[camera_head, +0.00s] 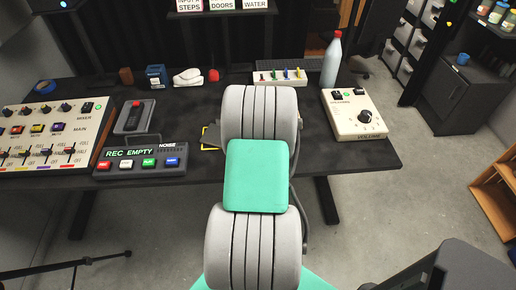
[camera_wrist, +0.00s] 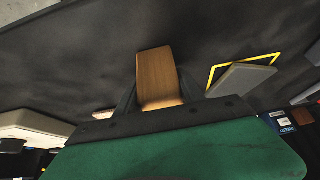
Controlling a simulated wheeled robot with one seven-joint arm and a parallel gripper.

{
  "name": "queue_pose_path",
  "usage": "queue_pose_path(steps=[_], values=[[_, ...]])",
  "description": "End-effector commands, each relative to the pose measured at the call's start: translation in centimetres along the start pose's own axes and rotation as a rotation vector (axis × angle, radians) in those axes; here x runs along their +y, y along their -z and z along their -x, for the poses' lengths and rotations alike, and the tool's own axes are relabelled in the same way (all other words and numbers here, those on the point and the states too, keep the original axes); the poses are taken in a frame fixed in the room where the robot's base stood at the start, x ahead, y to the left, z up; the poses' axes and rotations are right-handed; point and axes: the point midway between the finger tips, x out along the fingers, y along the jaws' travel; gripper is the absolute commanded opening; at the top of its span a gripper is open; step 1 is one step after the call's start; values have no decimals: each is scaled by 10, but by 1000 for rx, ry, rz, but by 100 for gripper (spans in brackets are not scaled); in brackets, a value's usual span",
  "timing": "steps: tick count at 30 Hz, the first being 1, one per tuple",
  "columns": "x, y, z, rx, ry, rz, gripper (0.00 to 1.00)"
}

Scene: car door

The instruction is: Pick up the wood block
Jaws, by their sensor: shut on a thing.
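The wood block (camera_wrist: 154,70) is a light brown, oblong piece with visible grain in the wrist view. My gripper (camera_wrist: 159,92) has its dark fingers on either side of the block and is shut on it. The near end of the block is hidden by the gripper body. In the head view my arm hides both the gripper and the block. I cannot tell whether the block touches the dark table (camera_head: 320,150).
A grey slab (camera_wrist: 240,79) and a yellow-edged item (camera_wrist: 218,75) lie right of the block in the wrist view. In the head view, a mixer panel (camera_head: 50,130) and REC box (camera_head: 142,160) stand left.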

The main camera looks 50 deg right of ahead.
Motion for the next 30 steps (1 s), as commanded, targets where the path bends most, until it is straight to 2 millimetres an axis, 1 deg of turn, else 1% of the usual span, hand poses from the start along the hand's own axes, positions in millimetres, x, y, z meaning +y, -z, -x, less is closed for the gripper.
queue_pose_path(steps=[1, 2, 12, 15, 22, 25, 28, 30], values=[[0, 0, 0, 0, 0, 0, 37], [0, 0, 0, 0, 0, 0, 35], [0, 0, 0, 0, 0, 0, 7], [0, 1, 0, 1, 0, 0, 0], [0, 1, 1, 1, 0, 0, 0], [0, 4, 5, 2, 0, 0, 0], [0, 11, 16, 6, -1, 0, 0], [0, 18, 30, 8, -1, 1, 0]])
